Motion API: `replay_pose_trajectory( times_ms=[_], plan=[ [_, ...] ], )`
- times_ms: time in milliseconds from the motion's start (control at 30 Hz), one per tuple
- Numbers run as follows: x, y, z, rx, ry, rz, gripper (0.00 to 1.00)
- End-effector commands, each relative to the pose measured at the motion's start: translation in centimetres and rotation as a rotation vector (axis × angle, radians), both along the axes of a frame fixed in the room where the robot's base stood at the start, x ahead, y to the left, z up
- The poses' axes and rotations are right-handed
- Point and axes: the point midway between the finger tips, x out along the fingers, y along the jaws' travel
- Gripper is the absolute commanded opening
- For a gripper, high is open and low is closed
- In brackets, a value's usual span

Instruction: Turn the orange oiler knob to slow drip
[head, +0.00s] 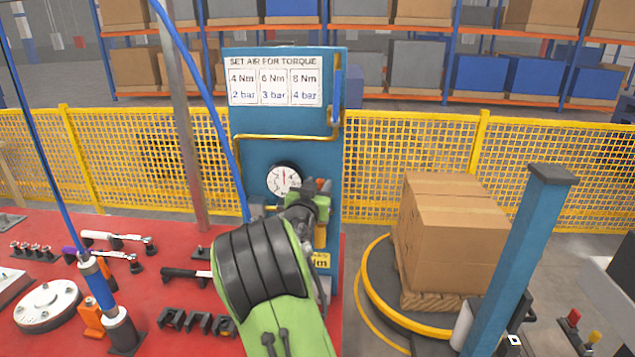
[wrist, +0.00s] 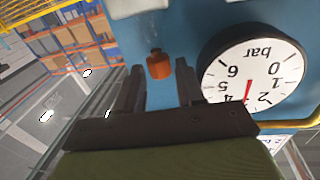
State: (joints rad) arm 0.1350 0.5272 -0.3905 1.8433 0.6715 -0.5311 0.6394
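The orange oiler knob (wrist: 159,65) shows in the wrist view against the blue panel, under a pale, partly cropped body. My gripper (wrist: 159,72) is open, with one dark finger on each side of the knob and visible gaps between. I cannot tell how deep the knob sits between the fingertips. In the head view, a small bit of the orange knob (head: 321,184) shows beside my gripper (head: 318,189) at the blue panel (head: 285,118); my arm hides most of that area.
A pressure gauge (wrist: 257,70) is close to the right finger, its red needle near 3 bar. A yellow pipe (head: 285,137) runs across the panel. Tools and parts lie on the red table (head: 175,290). Boxes (head: 452,235) and a blue post (head: 515,260) stand at right.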

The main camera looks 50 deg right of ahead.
Motion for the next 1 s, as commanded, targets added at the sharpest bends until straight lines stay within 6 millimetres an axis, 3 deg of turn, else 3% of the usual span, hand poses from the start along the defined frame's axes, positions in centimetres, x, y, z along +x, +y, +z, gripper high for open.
replay_pose_trajectory(
  times_ms=[267, 500, 1000],
  plan=[
    [0.16, -0.17, -0.11, 0.001, 0.0, 0.001, 0.36],
    [0.14, -0.16, -0.11, 0.001, 0.0, 0.001, 0.0],
    [-0.34, -0.46, 0.03, 0.002, -0.002, 0.12, 0.0]
  ],
)
